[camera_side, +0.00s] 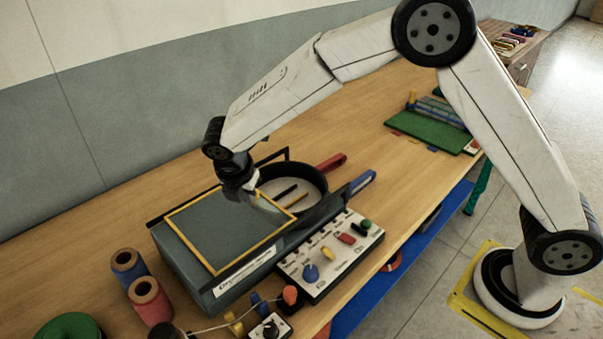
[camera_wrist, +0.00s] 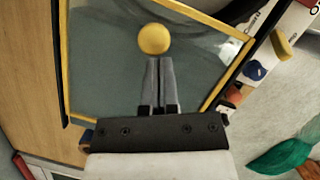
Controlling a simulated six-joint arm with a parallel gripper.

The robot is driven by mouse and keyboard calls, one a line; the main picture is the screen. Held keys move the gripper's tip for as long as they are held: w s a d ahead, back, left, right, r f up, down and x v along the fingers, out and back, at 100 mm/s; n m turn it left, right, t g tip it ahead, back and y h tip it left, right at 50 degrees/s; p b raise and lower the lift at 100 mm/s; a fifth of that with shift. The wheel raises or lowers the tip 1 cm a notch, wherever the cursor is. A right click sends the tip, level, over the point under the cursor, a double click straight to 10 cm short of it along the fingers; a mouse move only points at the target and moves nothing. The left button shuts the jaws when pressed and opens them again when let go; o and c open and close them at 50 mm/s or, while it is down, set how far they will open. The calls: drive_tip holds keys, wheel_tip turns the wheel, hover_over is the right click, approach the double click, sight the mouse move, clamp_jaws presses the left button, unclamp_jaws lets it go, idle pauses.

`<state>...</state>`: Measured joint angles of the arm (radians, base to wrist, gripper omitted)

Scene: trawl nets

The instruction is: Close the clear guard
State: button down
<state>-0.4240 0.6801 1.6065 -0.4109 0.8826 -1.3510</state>
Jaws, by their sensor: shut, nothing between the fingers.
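The clear guard (camera_side: 225,232) is a see-through pane in a yellow frame. It lies over the top of a grey box (camera_side: 212,300) with a white label on its front; I cannot tell whether it is fully down. My gripper (camera_side: 258,195) is over the far right part of the guard in the side view. In the wrist view the guard (camera_wrist: 100,70) fills the upper middle, and a round yellow knob (camera_wrist: 153,39) stands on it. My gripper's fingers (camera_wrist: 160,62) are together and empty, with tips just short of the knob; contact is unclear.
A black pan (camera_side: 310,178) with a red handle stands close behind the box. A control panel (camera_side: 335,258) with coloured knobs is at its right. Thread spools (camera_side: 150,300) stand left. A green board (camera_side: 432,128) lies farther back, with bare wooden table between.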

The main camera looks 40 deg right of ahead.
drive_tip(key=d, duration=1.7)
drive_tip(key=shift+a, duration=0.1)
drive_tip(key=s+a+r, duration=0.3)
drive_tip(key=a+r, duration=0.3)
drive_tip(key=r, duration=0.4)
drive_tip(key=shift+s+a, duration=0.15)
drive_tip(key=shift+a, duration=0.1)
drive_tip(key=shift+r, duration=0.1)
